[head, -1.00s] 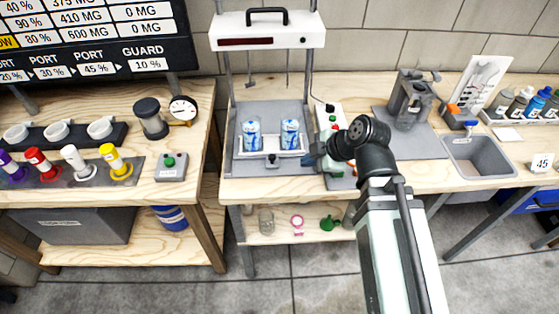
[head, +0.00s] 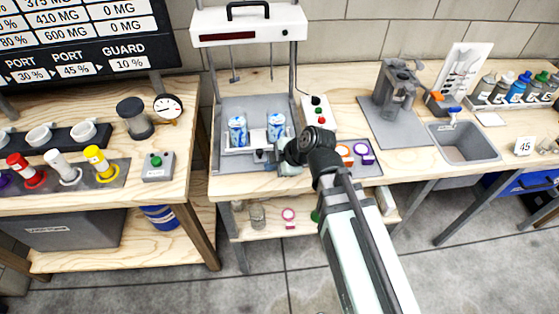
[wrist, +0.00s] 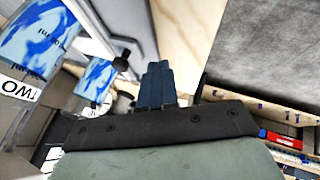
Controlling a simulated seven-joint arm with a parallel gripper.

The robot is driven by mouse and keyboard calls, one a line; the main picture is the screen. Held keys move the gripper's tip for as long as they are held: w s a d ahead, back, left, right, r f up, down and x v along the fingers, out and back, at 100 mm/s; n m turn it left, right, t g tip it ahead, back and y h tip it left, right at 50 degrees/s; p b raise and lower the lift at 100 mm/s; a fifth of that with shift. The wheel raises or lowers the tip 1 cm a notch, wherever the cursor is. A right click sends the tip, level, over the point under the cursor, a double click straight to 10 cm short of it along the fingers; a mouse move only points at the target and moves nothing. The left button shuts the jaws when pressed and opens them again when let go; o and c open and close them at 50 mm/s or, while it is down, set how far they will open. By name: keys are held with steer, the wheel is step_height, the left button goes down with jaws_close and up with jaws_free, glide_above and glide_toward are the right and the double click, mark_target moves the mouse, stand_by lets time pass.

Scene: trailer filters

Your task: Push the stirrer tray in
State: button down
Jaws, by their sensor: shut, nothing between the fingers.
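The stirrer tray (head: 236,151) is a light carrier at the front of the stirrer stand, holding two clear jars with blue patterned labels, the left jar (head: 237,131) and the right jar (head: 276,127). Both stand upright. My gripper (head: 262,158) is at the tray's front edge, in front of the right jar. In the wrist view its dark blue fingers (wrist: 158,82) are together and empty. They are just beside the tray's front bar (wrist: 90,28) and its small black knob (wrist: 122,62). I cannot tell whether they touch. My wrist hides the tray's right front corner.
The stand's white head (head: 250,24) is above, with thin stirring rods hanging behind the jars. A white switch box (head: 316,112) is right of the stand. A lower shelf is below the bench.

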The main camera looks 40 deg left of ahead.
mark_target(280, 121)
steer(key=shift+w+a+f, duration=0.1)
steer(key=shift+w+a, duration=0.4)
steer(key=shift+a, duration=0.4)
steer(key=shift+w+a, duration=0.5)
steer(key=shift+a, duration=0.4)
steer(key=w+a, duration=1)
steer(key=shift+w+a, duration=0.25)
steer(key=shift+w, duration=0.05)
steer(key=s+d, duration=0.1)
steer(key=d, duration=0.2)
steer(key=s+d, duration=0.1)
steer(key=shift+s+d, duration=0.15)
steer(key=shift+s, duration=0.2)
steer(key=v, duration=0.9)
steer(key=shift+w+r, duration=0.15)
steer(key=shift+r, duration=0.35)
